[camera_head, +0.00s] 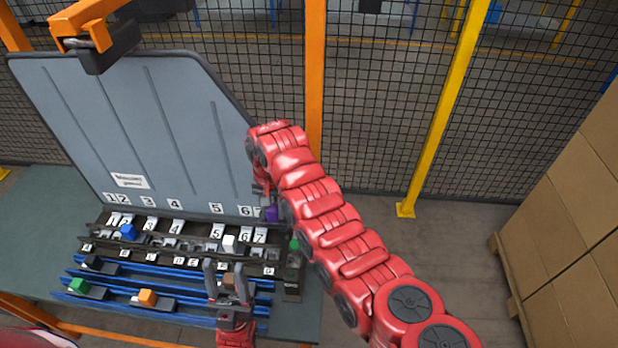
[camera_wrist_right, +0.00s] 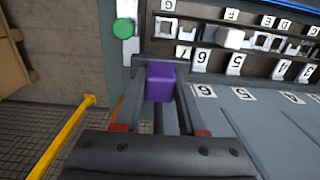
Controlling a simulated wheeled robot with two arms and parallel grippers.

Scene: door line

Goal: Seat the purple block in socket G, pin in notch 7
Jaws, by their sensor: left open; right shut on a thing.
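The purple block (camera_head: 271,214) is held in my right gripper (camera_wrist_right: 160,88), which is shut on it. In the right wrist view the purple block (camera_wrist_right: 160,80) sits between the two fingers, close to the number 7 end of the socket row. The socket frame below the end label, apparently G (camera_wrist_right: 166,28), looks empty and lies just beyond the block. The number 7 card (camera_wrist_right: 183,52) is beside the block. The block's pin and notch 7 cannot be made out. My left gripper (camera_head: 229,285) is open and empty over the front blue rails, fingers pointing towards the row.
A white block (camera_wrist_right: 230,38) and a blue block (camera_head: 128,231) sit in the socket row. Green (camera_head: 78,285), orange (camera_head: 147,297) and brown (camera_head: 229,281) blocks are on the blue rails. A green button (camera_head: 294,245) stands at the row's right end. A grey panel (camera_head: 140,130) rises behind.

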